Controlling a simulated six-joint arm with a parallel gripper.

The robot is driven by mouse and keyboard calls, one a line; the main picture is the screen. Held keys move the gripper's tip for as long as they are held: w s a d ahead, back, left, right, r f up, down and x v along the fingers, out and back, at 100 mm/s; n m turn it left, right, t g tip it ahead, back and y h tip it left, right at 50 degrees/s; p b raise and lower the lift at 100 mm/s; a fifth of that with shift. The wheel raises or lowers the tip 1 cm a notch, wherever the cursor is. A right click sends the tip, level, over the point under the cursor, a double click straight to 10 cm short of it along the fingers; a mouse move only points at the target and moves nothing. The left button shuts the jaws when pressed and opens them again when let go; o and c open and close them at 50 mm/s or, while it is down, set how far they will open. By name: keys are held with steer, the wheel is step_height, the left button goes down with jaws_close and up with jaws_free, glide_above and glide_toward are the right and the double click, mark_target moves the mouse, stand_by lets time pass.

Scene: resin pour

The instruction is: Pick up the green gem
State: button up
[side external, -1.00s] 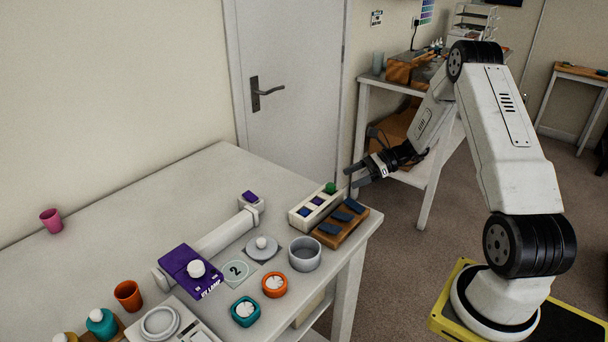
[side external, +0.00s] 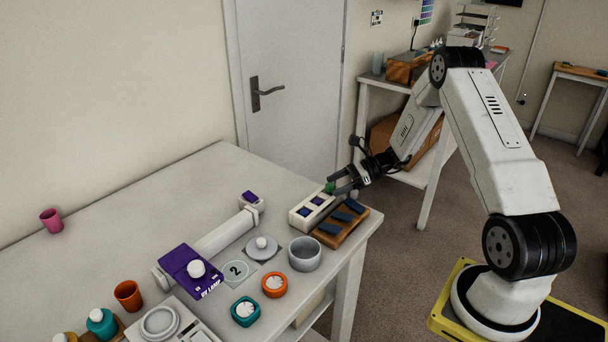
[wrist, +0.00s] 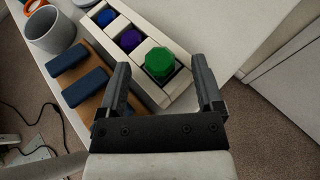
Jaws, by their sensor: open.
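The green gem (wrist: 160,62) sits in the end compartment of a white holder (wrist: 178,91), with a purple gem (wrist: 130,40) and a blue gem (wrist: 106,17) in the other compartments. In the side view the green gem (side external: 330,187) is at the holder's far right end. My gripper (wrist: 158,76) is open and empty in the wrist view, its fingers on either side of the green gem. In the side view my gripper (side external: 337,184) is at the gem, partly overlapping it. I cannot tell whether the fingers touch it.
A wooden rack (side external: 347,235) with dark blue blocks stands right beside the holder. A grey cup (side external: 304,253), a grey lidded disc (side external: 262,247) and a purple box (side external: 189,270) are nearby. The table's (side external: 130,220) back left is mostly clear.

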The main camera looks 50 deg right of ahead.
steer(key=shift+c, duration=0.2)
jaws_close()
steer(key=shift+r, duration=0.15)
steer(key=shift+r, duration=0.8)
steer(key=s+a+r, duration=0.5)
steer(key=s+r, duration=0.6)
steer(key=s, duration=0.2)
steer(key=shift+r, duration=0.1)
